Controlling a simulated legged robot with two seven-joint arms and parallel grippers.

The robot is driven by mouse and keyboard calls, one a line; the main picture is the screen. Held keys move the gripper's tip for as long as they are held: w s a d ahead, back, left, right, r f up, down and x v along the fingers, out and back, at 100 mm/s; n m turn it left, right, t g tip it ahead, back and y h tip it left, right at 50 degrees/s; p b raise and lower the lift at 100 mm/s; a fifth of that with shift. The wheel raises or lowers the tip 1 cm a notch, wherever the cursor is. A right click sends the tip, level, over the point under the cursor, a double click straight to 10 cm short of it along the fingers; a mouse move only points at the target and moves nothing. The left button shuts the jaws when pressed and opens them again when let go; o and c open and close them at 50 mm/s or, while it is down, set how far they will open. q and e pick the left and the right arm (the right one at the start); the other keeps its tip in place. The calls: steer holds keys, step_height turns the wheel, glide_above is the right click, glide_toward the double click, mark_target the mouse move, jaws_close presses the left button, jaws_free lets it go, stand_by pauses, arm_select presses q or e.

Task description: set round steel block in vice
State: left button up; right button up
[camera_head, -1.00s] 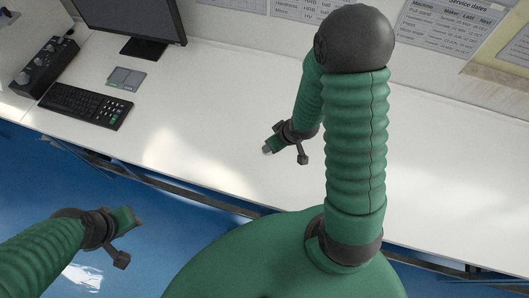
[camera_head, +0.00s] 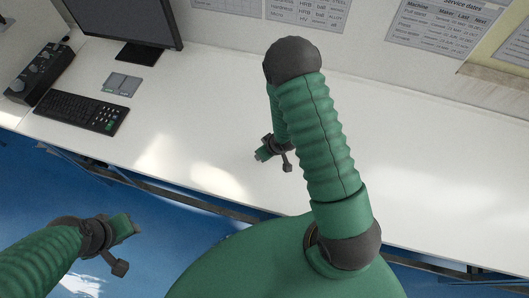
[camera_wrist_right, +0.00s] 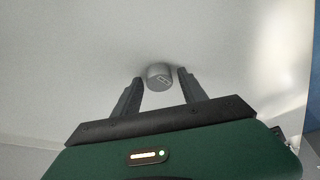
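The round steel block (camera_wrist_right: 159,77) is a small grey cylinder on a white surface in the right wrist view. It lies between and just beyond the two fingertips, with a gap visible on each side. My right gripper (camera_wrist_right: 160,80) is open around that spot. In the head view my right gripper (camera_head: 260,155) is low over the white bench, partly behind my own arm; I cannot make out the block there. My left gripper (camera_head: 136,228) is off the bench over the blue floor; its fingers are too small to judge. No vice is in view.
The white bench (camera_head: 425,160) is clear to the right. At the back left are a monitor (camera_head: 125,25), keyboard (camera_head: 78,110), small grey pad (camera_head: 122,84) and black control box (camera_head: 40,72). Printed sheets (camera_head: 440,35) hang on the wall behind.

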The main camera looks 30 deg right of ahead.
jaws_close()
steer(key=shift+w, duration=0.1)
